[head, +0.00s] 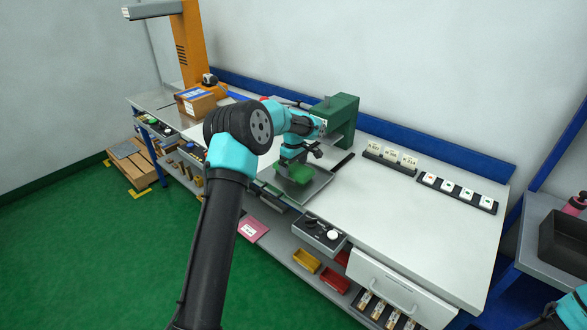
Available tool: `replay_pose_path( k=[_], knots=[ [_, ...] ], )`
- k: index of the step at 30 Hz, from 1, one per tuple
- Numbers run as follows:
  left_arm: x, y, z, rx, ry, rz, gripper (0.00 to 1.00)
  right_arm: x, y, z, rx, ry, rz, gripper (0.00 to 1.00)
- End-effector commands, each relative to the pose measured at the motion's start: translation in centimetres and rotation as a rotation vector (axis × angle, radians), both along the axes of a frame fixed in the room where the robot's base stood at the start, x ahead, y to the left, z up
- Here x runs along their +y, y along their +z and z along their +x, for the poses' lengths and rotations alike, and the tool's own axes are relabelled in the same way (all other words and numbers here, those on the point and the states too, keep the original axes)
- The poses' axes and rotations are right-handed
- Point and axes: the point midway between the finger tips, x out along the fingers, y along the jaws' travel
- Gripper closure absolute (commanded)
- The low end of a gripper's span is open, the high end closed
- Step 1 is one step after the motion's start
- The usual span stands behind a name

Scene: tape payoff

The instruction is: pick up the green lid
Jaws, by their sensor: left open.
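The green lid (299,174) appears as a small green piece on the grey metal plate (316,187) at the front edge of the white workbench. My left gripper (291,164) is right at the lid, pointing down from above and behind my arm's wrist. Its jaws are open. The gripper and wrist cover part of the lid, and I cannot tell whether the fingers touch it. Only a piece of my right arm shows in the bottom right corner, and its gripper is out of view.
A green machine (343,117) stands behind the plate. Label blocks (392,156) and a strip of buttons (457,192) sit at the back right. A cardboard box (195,103) is at the left. The white bench top (410,225) is clear at the right.

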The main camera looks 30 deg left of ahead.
Motion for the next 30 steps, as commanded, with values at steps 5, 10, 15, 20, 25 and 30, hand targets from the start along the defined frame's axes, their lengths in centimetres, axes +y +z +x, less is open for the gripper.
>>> replay_pose_path(
  k=[5,10,15,20,25,30],
  knots=[
    [-0.01,-0.01,0.00,0.000,0.000,0.000,0.00,0.00,0.00,0.00,0.000,0.000,0.000,0.57],
    [-0.01,0.01,0.00,0.000,0.000,0.000,0.00,0.00,0.00,0.00,0.000,0.000,0.000,0.57],
    [-0.01,0.02,0.00,0.000,0.000,0.000,0.07,0.00,0.00,0.00,0.000,0.000,0.000,0.57],
    [-0.01,0.03,0.00,0.000,0.000,0.000,0.22,0.00,0.00,0.00,0.000,0.000,0.000,0.57],
    [-0.01,0.03,0.00,0.000,0.000,0.000,0.38,0.00,0.00,0.00,0.000,0.000,0.000,0.57],
    [-0.01,0.04,0.00,0.000,0.000,0.000,0.42,0.00,0.00,0.00,0.000,0.000,0.000,0.57]
  ],
)
